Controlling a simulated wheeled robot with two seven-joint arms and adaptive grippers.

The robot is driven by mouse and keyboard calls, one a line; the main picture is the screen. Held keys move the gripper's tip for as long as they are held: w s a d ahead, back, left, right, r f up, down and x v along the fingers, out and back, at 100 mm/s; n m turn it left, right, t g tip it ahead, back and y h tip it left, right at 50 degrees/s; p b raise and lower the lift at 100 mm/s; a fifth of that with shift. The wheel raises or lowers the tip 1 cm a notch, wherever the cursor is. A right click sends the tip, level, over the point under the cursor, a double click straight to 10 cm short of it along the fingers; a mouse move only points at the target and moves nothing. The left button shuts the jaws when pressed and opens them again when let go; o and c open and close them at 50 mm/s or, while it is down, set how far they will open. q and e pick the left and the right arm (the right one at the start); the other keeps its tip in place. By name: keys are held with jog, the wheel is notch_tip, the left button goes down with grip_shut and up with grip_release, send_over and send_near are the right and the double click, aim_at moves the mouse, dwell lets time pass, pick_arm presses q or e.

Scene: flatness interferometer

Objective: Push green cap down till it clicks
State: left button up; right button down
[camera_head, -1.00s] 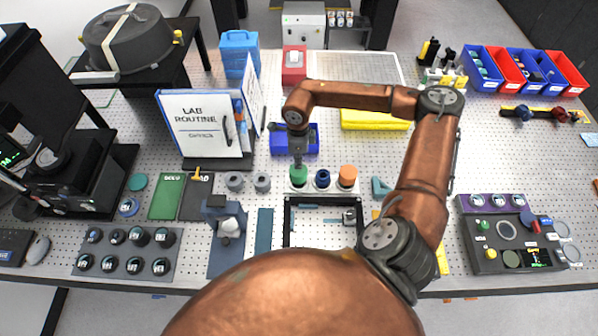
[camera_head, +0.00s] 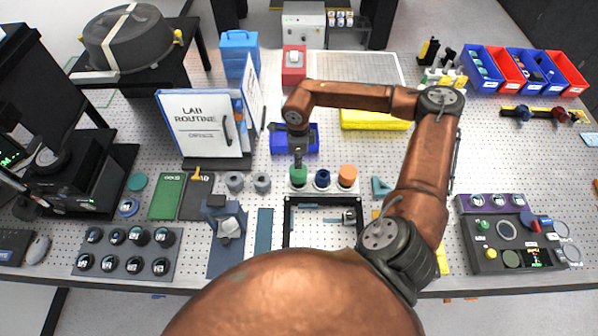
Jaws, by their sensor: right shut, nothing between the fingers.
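The green cap (camera_head: 298,175) stands in the left place of a row on the table, beside a dark blue cap (camera_head: 322,179) and an orange cap (camera_head: 347,176). My right gripper (camera_head: 298,163) points straight down from the copper arm, directly over the green cap. It is shut and empty. Its fingertips are at or very near the cap's top; I cannot tell whether they touch. My left gripper is not in view.
A black square frame (camera_head: 287,226) lies just in front of the caps. A blue bin (camera_head: 280,146) stands behind the gripper, and a lab binder (camera_head: 203,125) stands to the left. Two grey cylinders (camera_head: 262,183) stand left of the green cap.

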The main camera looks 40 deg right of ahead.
jog(key=shift+f+b, duration=0.9)
jog(key=shift+f, duration=0.4)
notch_tip(320, 180, up, 8)
jog(key=p, duration=0.4)
dwell(0.6)
